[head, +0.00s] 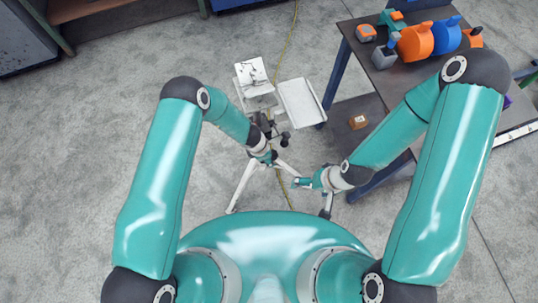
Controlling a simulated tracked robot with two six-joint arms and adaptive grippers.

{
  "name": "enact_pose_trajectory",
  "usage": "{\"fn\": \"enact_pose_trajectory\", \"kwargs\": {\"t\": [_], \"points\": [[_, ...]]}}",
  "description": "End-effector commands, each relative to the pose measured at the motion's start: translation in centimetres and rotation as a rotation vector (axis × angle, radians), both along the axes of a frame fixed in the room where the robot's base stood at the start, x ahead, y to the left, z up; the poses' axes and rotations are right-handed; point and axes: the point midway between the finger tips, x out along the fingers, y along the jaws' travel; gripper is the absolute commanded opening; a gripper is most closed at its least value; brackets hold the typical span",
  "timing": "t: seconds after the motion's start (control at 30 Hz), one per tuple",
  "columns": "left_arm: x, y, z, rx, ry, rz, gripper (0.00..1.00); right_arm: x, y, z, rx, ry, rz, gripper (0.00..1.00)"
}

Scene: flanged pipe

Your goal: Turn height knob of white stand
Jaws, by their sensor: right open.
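The white stand (241,188) stands on the floor in the middle of the head view, with splayed legs and a white tray (301,101) at its top right. A dark knob-like part (284,139) shows below the tray; I cannot tell whether it is the height knob. My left gripper (264,124) is at the stand's upper column, just below the top. Its fingers blend with dark parts there, so I cannot see whether they hold anything. My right gripper (298,183) is open, lower and to the right of the column, pointing left near the legs.
A dark table (392,80) at the right carries orange and blue items (416,41) and a grey-orange block (384,56). A small brown box (357,122) lies near its legs. A yellow cable (285,50) runs along the floor. The floor at the left is clear.

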Motion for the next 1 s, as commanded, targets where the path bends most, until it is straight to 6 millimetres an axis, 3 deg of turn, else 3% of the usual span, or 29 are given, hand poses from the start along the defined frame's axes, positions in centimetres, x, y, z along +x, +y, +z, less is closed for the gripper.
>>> {"fn": "enact_pose_trajectory", "kwargs": {"t": [0.3, 0.47, 0.9, 1.0], "points": [[-0.1, -0.1, 0.1, -0.002, 0.002, 0.000, 0.54, 0.0, 0.0, 0.1, 0.000, 0.000, 0.000, 0.96], [-0.1, 0.2, 1.2, -0.002, 0.001, 0.001, 0.54, 0.0, 0.0, 0.1, 0.000, 0.000, 0.000, 0.96], [-0.7, 2.4, 9.2, -0.002, -0.001, 0.002, 0.54, 0.0, 0.0, 0.0, 0.000, 0.000, 0.000, 0.96], [-0.8, 2.7, 10.1, -0.001, 0.000, 0.002, 0.54, 0.0, 0.0, 0.0, 0.000, 0.000, 0.000, 0.96]]}}
